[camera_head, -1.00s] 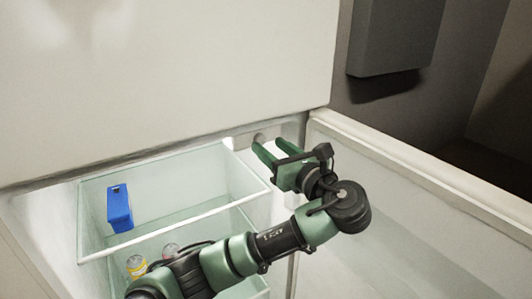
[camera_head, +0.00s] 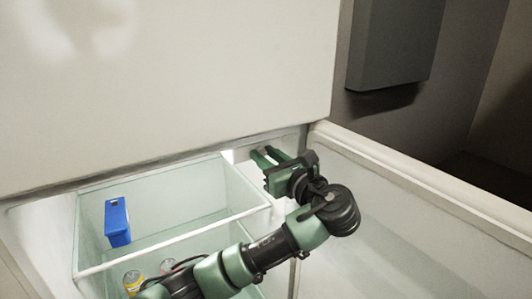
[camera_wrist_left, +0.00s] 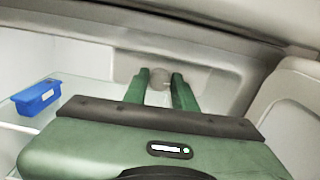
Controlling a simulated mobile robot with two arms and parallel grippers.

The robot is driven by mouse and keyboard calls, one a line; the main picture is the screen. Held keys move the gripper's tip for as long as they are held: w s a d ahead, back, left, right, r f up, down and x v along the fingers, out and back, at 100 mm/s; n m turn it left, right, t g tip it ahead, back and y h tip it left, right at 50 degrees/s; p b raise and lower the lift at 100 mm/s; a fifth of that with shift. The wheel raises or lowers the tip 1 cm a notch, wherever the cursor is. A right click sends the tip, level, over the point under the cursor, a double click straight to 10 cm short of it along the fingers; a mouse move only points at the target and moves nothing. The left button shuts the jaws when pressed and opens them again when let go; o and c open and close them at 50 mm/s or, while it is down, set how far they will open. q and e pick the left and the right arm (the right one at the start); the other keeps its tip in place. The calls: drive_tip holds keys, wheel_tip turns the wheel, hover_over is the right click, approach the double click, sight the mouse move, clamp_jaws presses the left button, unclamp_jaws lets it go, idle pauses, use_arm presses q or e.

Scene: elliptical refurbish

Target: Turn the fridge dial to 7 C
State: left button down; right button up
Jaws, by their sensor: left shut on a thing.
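The fridge dial (camera_wrist_left: 159,79) is a round grey knob on the fridge's inner upper right wall, seen in the left wrist view. My left gripper (camera_wrist_left: 160,76) has its two green fingers on either side of the dial, shut on it. In the head view, my left gripper (camera_head: 262,154) reaches into the upper right corner of the open fridge, and its fingers cover the dial there. The dial's markings cannot be read. My right gripper is in neither view.
A blue box (camera_head: 117,221) stands on the glass shelf (camera_head: 181,206) to the left. A yellow-labelled jar (camera_head: 132,281) and another jar are lower down. The open fridge door (camera_head: 420,185) is on the right. A large white panel (camera_head: 170,70) is above.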

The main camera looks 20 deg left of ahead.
use_arm(q)
drive_tip(key=shift+n+p, duration=0.45)
drive_tip(key=shift+n, duration=0.95)
drive_tip(key=c, duration=1.1)
unclamp_jaws()
drive_tip(key=shift+c, duration=0.2)
drive_tip(key=b+v, duration=0.1)
drive_tip(key=v, duration=0.7)
